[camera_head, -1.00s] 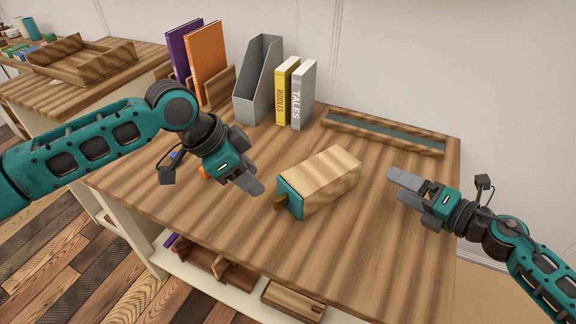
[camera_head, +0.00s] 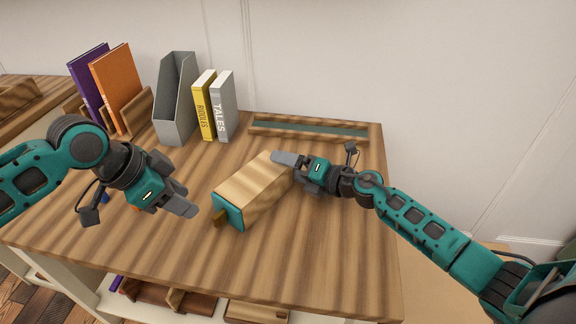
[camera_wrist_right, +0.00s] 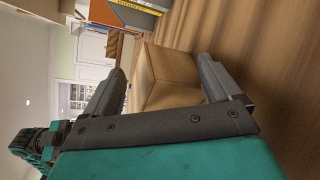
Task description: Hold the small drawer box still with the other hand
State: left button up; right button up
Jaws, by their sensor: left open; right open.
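The small drawer box (camera_head: 258,184) is a striped wooden block lying on the plank desk. Its teal front with a brown knob (camera_head: 221,217) faces the near left. My right gripper (camera_head: 289,163) is open at the box's back right end. In the right wrist view the box (camera_wrist_right: 165,78) shows between the two open fingers of the right gripper (camera_wrist_right: 165,85); I cannot tell whether they touch it. My left gripper (camera_head: 185,201) is open and empty, to the left of the knob and apart from the box.
An orange book (camera_head: 117,86), a purple book (camera_head: 89,85), a grey file holder (camera_head: 176,100), a yellow book (camera_head: 205,105) and a grey book (camera_head: 223,106) stand along the back left. A shallow wooden tray (camera_head: 310,121) lies at the back. The desk's front right (camera_head: 340,250) is clear.

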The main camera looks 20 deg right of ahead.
jog(key=shift+w+a+f, duration=0.1)
jog(key=shift+w+a, duration=0.15)
jog(key=shift+w, duration=0.15)
